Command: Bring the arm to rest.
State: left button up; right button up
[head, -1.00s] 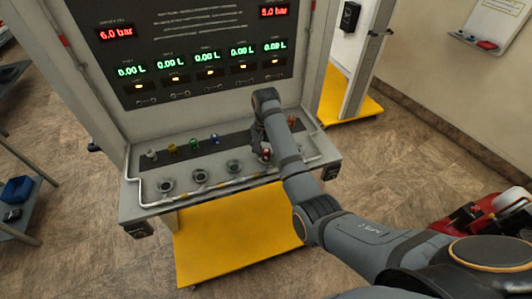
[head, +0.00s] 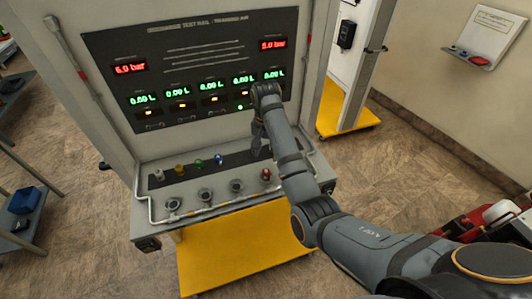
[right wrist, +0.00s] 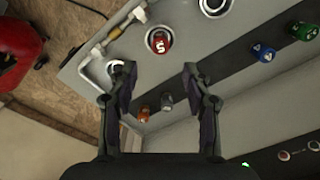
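My right arm reaches in from the lower right in the head view. Its gripper (head: 257,142) hangs in front of the test panel (head: 205,55), above the bench ledge and partly hidden by the wrist. In the right wrist view the gripper (right wrist: 157,80) has its two fingers wide apart with nothing between the tips. A red knob with a white mark (right wrist: 158,41) shows beyond the fingertips, apart from them; in the head view the red knob (head: 266,174) stands on the ledge below the gripper. My left gripper is not in view.
White (head: 158,175), yellow (head: 179,169), green (head: 199,163) and blue (head: 218,159) knobs line the ledge, with round fittings and a pipe (head: 215,208) in front. Red equipment (head: 480,218) stands at lower right. A blue item (head: 24,200) lies on a side shelf.

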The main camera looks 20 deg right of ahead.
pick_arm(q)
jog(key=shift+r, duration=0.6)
pick_arm(e)
jog(key=shift+r, duration=0.6)
jog(key=shift+w, duration=0.1)
